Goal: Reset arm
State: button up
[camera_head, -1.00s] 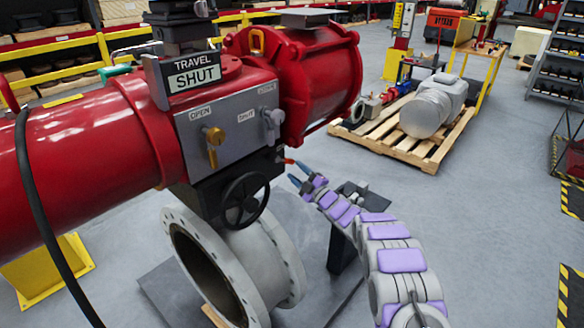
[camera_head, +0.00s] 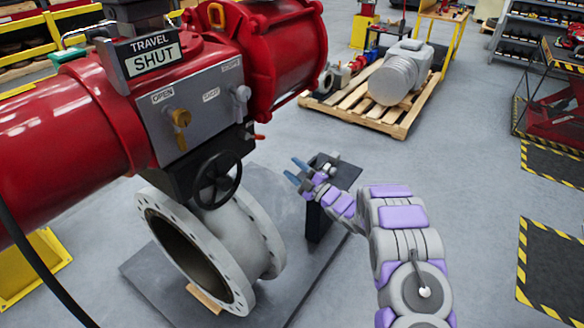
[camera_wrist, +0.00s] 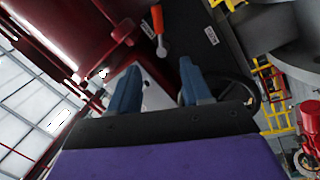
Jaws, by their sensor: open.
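My arm (camera_head: 400,225), grey with purple pads, reaches up from the lower right in the head view. My gripper (camera_head: 296,172) has two blue fingers, spread apart and empty. It is right of the black handwheel (camera_head: 217,180) and below the red-orange handle (camera_head: 257,136), apart from both in the head view. In the wrist view the gripper (camera_wrist: 158,88) is open, with the orange handle (camera_wrist: 158,28) beyond the fingers and the handwheel (camera_wrist: 235,92) partly behind the right finger. The red valve actuator (camera_head: 60,120) carries a TRAVEL SHUT sign (camera_head: 152,58).
A white flanged valve body (camera_head: 235,235) stands on a dark base plate (camera_head: 150,270). A black post (camera_head: 318,220) stands close behind my gripper.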

jog(key=shift+w, duration=0.1)
jog(key=w+d+r+m+h, duration=0.1)
jog(key=d+r+m+h, duration=0.55)
jog(key=d+h, duration=0.35)
jog(key=s+d+r+m+g+h, duration=0.2)
jog(key=s+d+m+g+h, duration=0.15)
jog(key=s, duration=0.35)
jog(key=s+d+r+m+g+h, duration=0.2)
jog(key=s+d+r+m+h, duration=0.15)
jog(key=s, duration=0.45)
jog(key=s+a+m+g, duration=0.2)
jog(key=s+a+g, duration=0.1)
jog(key=s, duration=1.2)
jog(key=s+a+m+g+y, duration=0.1)
jog(key=s+a+m+g, duration=0.2)
jog(key=s, duration=1.2)
jog(key=s+a+m+g+y, duration=0.1)
jog(key=s+g, duration=0.4)
jog(key=s, duration=1)
jog(key=shift+a+m, duration=0.65)
jog(key=shift+a, duration=0.25)
